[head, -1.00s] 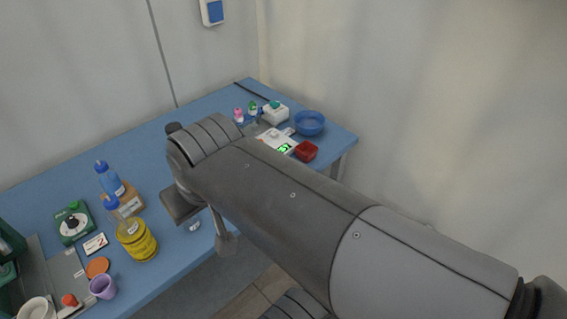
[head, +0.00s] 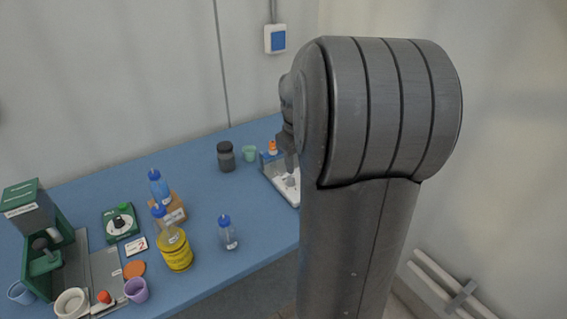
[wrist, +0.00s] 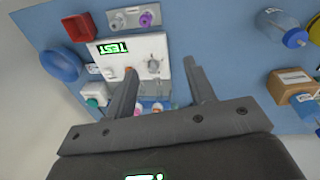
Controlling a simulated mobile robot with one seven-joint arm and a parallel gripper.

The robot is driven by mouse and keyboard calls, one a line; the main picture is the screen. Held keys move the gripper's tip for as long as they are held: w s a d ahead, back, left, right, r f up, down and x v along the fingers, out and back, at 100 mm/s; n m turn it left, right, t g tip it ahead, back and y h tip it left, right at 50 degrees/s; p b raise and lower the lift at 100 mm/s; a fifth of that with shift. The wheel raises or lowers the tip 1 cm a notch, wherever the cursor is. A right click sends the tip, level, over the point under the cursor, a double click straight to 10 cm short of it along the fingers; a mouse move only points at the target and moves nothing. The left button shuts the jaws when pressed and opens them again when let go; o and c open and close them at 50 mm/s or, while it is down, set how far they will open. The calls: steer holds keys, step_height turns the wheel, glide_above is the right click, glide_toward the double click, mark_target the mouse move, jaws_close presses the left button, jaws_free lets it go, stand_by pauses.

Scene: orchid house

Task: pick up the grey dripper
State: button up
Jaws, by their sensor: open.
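My gripper (wrist: 160,70) is open, its two fingers apart and pointing at a white device with a green display (wrist: 120,48). In the wrist view a small grey, partly clear item (wrist: 153,65), which looks like the grey dripper, stands on the device between the fingertips. Nothing shows as gripped. In the head view my gripper (head: 290,150) is partly hidden by my arm, over a white base (head: 286,188); the grey dripper cannot be made out there.
Small bottles (wrist: 140,108) stand close by the fingers. A red box (wrist: 79,27), a blue bowl (wrist: 60,64) and a grey holder (wrist: 133,18) lie around the device.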

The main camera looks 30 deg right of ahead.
steer(key=shift+g+y, duration=0.4)
steer(key=shift+y, duration=0.2)
steer(key=d+f, duration=1.2)
steer(key=shift+s+d+f, duration=0.15)
steer(key=shift+d+f, duration=0.05)
steer(key=shift+f, duration=0.05)
steer(key=shift+s+a+f, duration=0.1)
steer(key=shift+f, duration=1.35)
steer(key=shift+s+a+f, duration=0.1)
steer(key=shift+f, duration=1.35)
steer(key=shift+c, duration=0.4)
steer(key=c, duration=1)
steer(key=shift+w+r, duration=0.1)
